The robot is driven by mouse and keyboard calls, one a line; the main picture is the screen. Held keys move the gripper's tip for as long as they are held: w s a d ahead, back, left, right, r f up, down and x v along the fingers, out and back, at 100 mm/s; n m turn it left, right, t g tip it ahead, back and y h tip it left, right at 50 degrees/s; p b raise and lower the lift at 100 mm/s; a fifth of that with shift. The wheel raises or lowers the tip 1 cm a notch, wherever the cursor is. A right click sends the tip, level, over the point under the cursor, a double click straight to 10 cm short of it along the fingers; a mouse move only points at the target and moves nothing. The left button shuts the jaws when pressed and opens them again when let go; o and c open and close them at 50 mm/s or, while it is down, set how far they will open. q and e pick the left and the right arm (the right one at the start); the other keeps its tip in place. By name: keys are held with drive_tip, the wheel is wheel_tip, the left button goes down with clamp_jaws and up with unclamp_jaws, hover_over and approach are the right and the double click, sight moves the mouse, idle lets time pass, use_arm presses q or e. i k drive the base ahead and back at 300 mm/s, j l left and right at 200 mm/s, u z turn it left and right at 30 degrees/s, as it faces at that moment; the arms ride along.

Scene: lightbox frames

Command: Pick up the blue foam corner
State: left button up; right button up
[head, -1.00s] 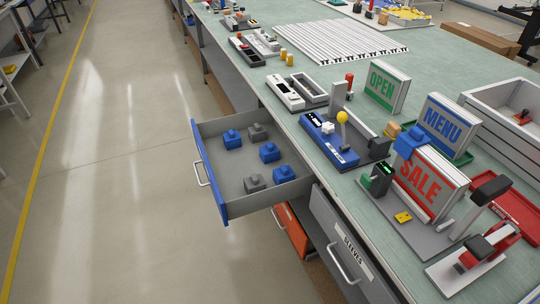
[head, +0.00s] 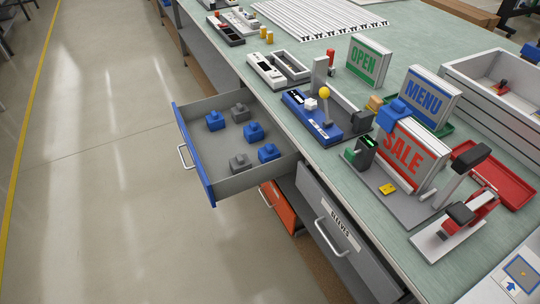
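An open drawer (head: 181,140) with a blue front sticks out from the bench's left side. In it lie three blue foam corners: one at the far left (head: 215,121), one in the middle (head: 253,132) and one at the near right (head: 268,153). Two grey blocks of similar shape lie among them, one at the back (head: 239,110) and one at the front (head: 240,163). Another blue piece (head: 393,117) sits on the top left corner of the SALE sign (head: 415,155). Neither of my grippers is in view.
The green bench top (head: 343,185) carries a blue lever device (head: 315,125), OPEN (head: 365,60) and MENU (head: 428,95) signs, a black-handled press (head: 462,205) and a red tray (head: 500,178). A labelled grey drawer (head: 335,230) and an orange one (head: 277,207) are below. Floor at left is clear.

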sight(215, 120)
drive_tip(key=i+j+z, duration=0.25)
drive_tip(key=i+j, duration=0.15)
drive_tip(key=j, duration=0.25)
drive_tip(key=i+j+z, duration=0.1)
drive_tip(key=j, duration=0.25)
drive_tip(key=i+j+z, duration=0.1)
drive_tip(key=i+j, duration=0.15)
drive_tip(key=i+j+z, duration=0.1)
drive_tip(key=j, duration=0.4)
drive_tip(key=i+j+z, duration=0.15)
drive_tip(key=j, duration=0.2)
drive_tip(key=i, duration=0.05)
